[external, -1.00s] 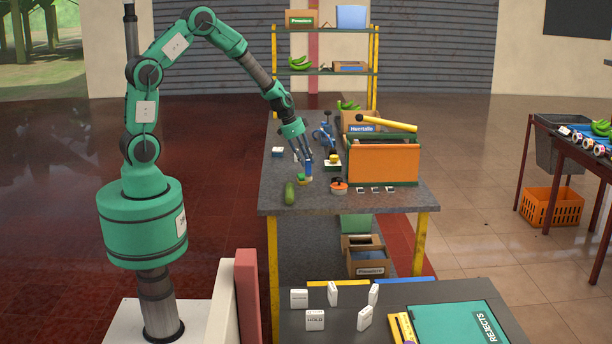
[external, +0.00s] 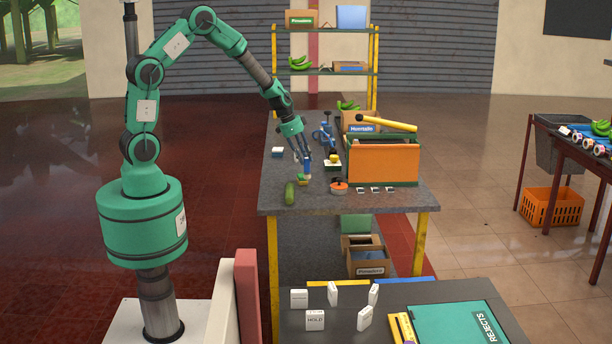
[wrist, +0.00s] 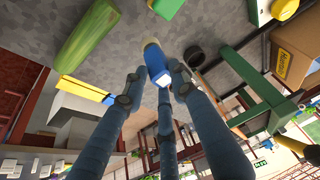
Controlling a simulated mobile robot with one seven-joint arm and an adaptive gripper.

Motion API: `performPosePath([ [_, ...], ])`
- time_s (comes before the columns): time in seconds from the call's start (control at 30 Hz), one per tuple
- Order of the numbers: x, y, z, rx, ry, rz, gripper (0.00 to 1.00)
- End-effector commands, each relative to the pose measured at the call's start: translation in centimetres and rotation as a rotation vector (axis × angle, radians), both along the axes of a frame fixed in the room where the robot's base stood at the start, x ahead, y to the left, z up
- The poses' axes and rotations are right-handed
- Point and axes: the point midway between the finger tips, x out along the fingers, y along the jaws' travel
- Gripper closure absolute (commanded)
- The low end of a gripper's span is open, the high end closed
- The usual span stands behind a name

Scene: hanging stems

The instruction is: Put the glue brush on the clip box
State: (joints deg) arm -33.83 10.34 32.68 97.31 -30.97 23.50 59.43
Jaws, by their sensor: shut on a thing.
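The glue brush has a blue handle and a pale tip. It shows in the wrist view (wrist: 155,63), held between my fingers, its tip pointing away from my palm. In the external view the blue handle (external: 307,168) is under my gripper (external: 304,163), low over the near part of the dark table. A small green and yellow thing (external: 302,181) is at the brush's lower end; whether they touch is unclear. A green block (wrist: 166,7) lies beyond the tip in the wrist view. I cannot tell which thing is the clip box.
A cucumber (external: 290,194) lies close by at the table's front. A round orange thing with a black top (external: 339,187) and a white and green box with yellow on top (external: 333,163) stand to the right. A large orange toolbox (external: 382,163) blocks the far right side.

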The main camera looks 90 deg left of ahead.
Motion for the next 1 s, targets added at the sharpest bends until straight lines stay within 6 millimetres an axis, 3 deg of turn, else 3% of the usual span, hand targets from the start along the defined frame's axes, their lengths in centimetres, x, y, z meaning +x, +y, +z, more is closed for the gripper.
performPosePath([
  [0.17, -1.4, 4.0, 0.7, 0.001, 0.002, 0.046, 1.00],
  [0.47, -5.9, 13.5, 1.7, 0.002, 0.008, 0.155, 1.00],
  [0.8, -13.1, 24.1, 2.7, 0.003, 0.015, 0.282, 1.00],
  [1.0, -17.8, 29.2, 3.2, 0.003, 0.018, 0.351, 1.00],
])
